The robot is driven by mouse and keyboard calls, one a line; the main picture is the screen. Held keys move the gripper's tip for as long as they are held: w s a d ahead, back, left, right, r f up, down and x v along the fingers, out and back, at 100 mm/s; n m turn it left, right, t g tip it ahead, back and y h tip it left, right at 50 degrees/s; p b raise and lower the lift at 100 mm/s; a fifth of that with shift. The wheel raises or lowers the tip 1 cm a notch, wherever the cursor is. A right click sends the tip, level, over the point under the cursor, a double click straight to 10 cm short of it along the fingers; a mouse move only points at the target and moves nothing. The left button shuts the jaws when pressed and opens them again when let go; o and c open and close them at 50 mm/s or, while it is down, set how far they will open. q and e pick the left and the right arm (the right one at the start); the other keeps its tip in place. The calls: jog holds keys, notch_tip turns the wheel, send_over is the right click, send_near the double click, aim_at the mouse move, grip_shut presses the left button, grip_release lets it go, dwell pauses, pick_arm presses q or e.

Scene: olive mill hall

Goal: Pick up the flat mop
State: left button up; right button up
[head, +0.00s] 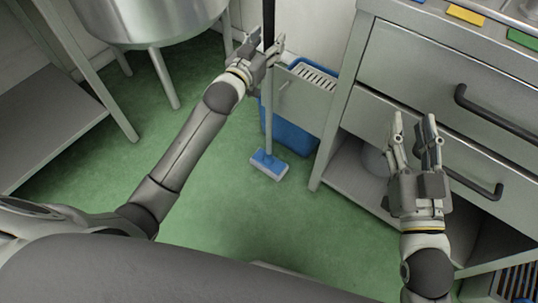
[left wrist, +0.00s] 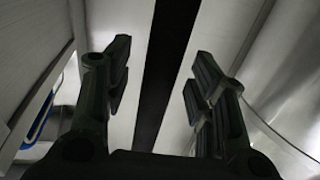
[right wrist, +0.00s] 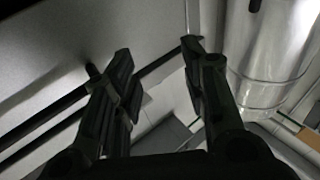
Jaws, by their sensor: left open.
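The flat mop (head: 268,163) stands upright on the green floor, with a blue and white head, a grey pole and a black upper handle. My left gripper (head: 265,41) is open at the black handle, which lies between its spread fingers. In the left wrist view the black handle (left wrist: 165,75) runs through the gap between the fingers, with space on both sides. The top of the handle is cut off in the head view. My right gripper (head: 414,122) is open and empty in front of the drawers, away from the mop.
A blue bin (head: 290,134) with a slotted grey part stands just behind the mop. A steel drawer cabinet (head: 405,60) with black handles is at the right. A round metal vessel (head: 150,20) on legs and a low shelf (head: 45,125) are at the left. Green floor is free in front.

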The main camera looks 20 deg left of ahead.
pick_arm(q)
jog(key=shift+w+d, duration=0.1)
jog(key=shift+w, duration=0.5)
pick_arm(e)
jog(key=shift+s+a+r+t, duration=0.1)
jog(key=shift+s+r+t, duration=0.1)
jog(key=shift+r+t, duration=0.55)
pick_arm(q)
jog(key=shift+c, duration=0.4)
pick_arm(e)
jog(key=shift+r+g, duration=0.15)
jog(key=shift+g, duration=0.1)
pick_arm(q)
jog(key=c, duration=0.9)
jog(key=shift+r, duration=0.1)
jog(key=shift+c, duration=0.6)
jog(key=shift+r, duration=0.1)
